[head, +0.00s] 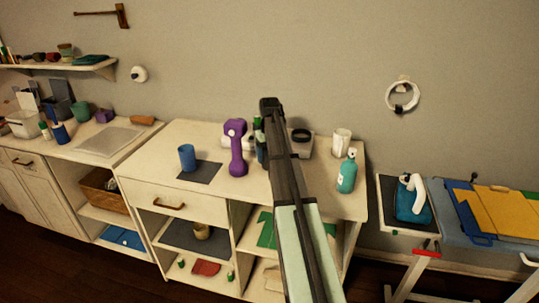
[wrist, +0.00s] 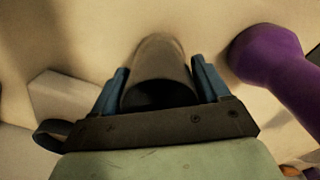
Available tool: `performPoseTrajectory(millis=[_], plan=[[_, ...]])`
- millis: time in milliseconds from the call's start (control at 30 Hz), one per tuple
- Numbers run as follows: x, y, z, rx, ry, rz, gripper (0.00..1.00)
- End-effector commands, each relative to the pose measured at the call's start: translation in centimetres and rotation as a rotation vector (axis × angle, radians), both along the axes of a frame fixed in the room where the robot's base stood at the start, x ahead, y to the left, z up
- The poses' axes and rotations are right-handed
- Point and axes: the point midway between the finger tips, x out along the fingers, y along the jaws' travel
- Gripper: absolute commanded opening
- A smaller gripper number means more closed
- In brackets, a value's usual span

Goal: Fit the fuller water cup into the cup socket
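In the wrist view my gripper (wrist: 160,85) has its blue fingers on either side of a grey-tan cup (wrist: 162,58) with a dark opening, and both fingers appear to touch its sides. In the head view my gripper (head: 261,145) is low over the table, and my arm largely hides this cup. A blue cup (head: 187,157) stands upright on a dark mat at the left. A black ring (head: 301,135) on a pale box is right of my gripper; it looks like the cup socket. The water levels cannot be made out.
A purple dumbbell-shaped object (head: 236,150) stands close left of my gripper, and shows at the right of the wrist view (wrist: 275,65). A white cup (head: 341,142) and a teal bottle (head: 347,174) stand at the right. The table's (head: 165,140) front left is mostly clear.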

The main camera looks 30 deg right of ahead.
Motion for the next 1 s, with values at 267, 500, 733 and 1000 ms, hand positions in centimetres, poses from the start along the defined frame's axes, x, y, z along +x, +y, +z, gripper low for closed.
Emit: performPoseTrajectory(millis=[267,500,733,1000], plan=[[0.0,0.0,0.0,0.000,0.000,0.000,0.94],[0.0,0.0,0.4,0.000,0.000,0.000,0.94],[0.1,0.0,3.3,-0.001,-0.002,0.000,0.94],[0.1,-0.1,8.4,-0.001,-0.002,0.000,0.94]])
